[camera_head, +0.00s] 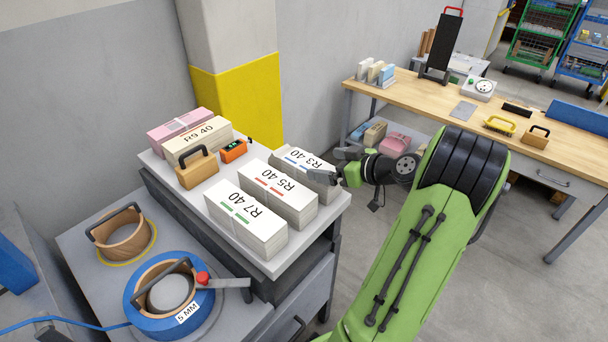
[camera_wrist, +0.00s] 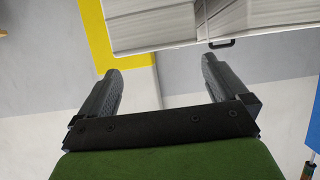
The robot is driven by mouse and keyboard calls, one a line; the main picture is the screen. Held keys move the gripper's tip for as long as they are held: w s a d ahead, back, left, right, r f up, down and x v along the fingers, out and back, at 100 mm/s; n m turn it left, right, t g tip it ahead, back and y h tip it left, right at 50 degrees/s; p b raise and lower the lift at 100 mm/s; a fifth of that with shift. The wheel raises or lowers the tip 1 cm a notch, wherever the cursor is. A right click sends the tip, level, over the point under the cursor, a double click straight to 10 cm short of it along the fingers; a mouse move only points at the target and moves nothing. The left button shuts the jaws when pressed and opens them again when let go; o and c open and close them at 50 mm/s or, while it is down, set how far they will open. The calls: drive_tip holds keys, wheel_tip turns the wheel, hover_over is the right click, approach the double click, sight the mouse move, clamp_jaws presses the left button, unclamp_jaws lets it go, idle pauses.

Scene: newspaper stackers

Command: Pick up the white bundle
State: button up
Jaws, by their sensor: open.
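Three white bundles lie in a row on a grey worktop (camera_head: 330,214): R7 40 with green marks (camera_head: 245,220), R5 40 with red marks (camera_head: 280,193) and R3 40 with blue marks (camera_head: 300,168). A cream R9 40 bundle (camera_head: 196,141) and a pink bundle (camera_head: 180,124) lie behind to the left. My gripper (camera_head: 328,174) is at the right end of R3 40; the head view does not show clearly whether it touches. In the wrist view my open, empty fingers (camera_wrist: 153,75) point toward a white bundle (camera_wrist: 215,22) at the top edge, its label hidden.
A lower surface at front left holds a blue 5 MM reel (camera_head: 150,311) and a tan ring (camera_head: 122,236). A wooden workbench (camera_head: 430,98) stands at right. Floor between is clear.

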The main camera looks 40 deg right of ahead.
sight(304, 160)
drive_tip(key=b+x, duration=0.1)
drive_tip(key=x, duration=0.5)
drive_tip(key=shift+w+a+f, duration=0.1)
drive_tip(key=shift+w+f, duration=0.05)
drive_tip(key=shift+w, duration=0.15)
drive_tip(key=shift+s, duration=0.1)
drive_tip(key=shift+c, duration=0.3)
drive_tip(key=c, duration=1.7)
clamp_jaws()
wheel_tip(304, 160, up, 10)
drive_tip(key=p, duration=0.3)
